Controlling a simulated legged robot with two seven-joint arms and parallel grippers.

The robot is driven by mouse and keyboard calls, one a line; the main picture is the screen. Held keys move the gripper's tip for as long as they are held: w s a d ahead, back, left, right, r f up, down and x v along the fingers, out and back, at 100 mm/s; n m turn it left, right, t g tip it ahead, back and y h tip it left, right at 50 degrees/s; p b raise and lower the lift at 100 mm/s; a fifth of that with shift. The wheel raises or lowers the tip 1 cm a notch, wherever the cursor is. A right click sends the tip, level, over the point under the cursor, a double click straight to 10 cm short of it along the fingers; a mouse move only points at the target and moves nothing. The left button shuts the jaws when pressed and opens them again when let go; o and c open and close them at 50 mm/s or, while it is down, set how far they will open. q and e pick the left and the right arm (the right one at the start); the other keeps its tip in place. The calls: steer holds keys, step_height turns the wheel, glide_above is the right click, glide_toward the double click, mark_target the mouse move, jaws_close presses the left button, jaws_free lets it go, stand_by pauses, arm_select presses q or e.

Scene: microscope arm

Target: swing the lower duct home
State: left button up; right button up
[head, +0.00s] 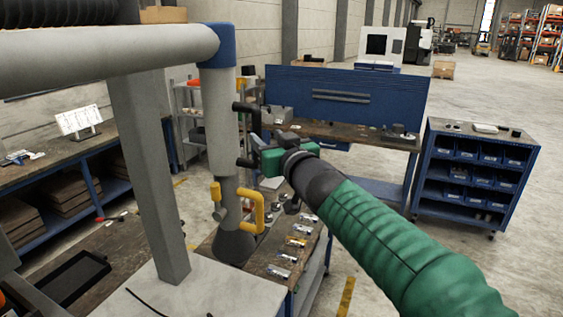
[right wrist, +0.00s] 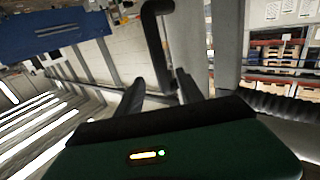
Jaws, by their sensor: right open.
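The lower duct (head: 221,125) is a grey upright pipe hanging from a blue elbow (head: 220,45), with a dark flared hood (head: 234,247) at its bottom. A black bracket handle (head: 244,107) sticks out from its right side, and a yellow handle (head: 260,215) sits lower down. My right gripper (head: 254,139) is open at the black handle. In the right wrist view the handle (right wrist: 155,45) lines up with the gap between the open fingers (right wrist: 160,88); whether the fingers touch it I cannot tell. My left gripper is not in view.
A grey horizontal duct (head: 100,52) runs in from the left to the elbow. A grey post (head: 150,180) stands left of the lower duct. A bench with small parts (head: 297,242) lies below the gripper. A blue shelf cart (head: 472,175) stands right; open floor lies around it.

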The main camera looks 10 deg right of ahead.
steer(key=v, duration=0.9)
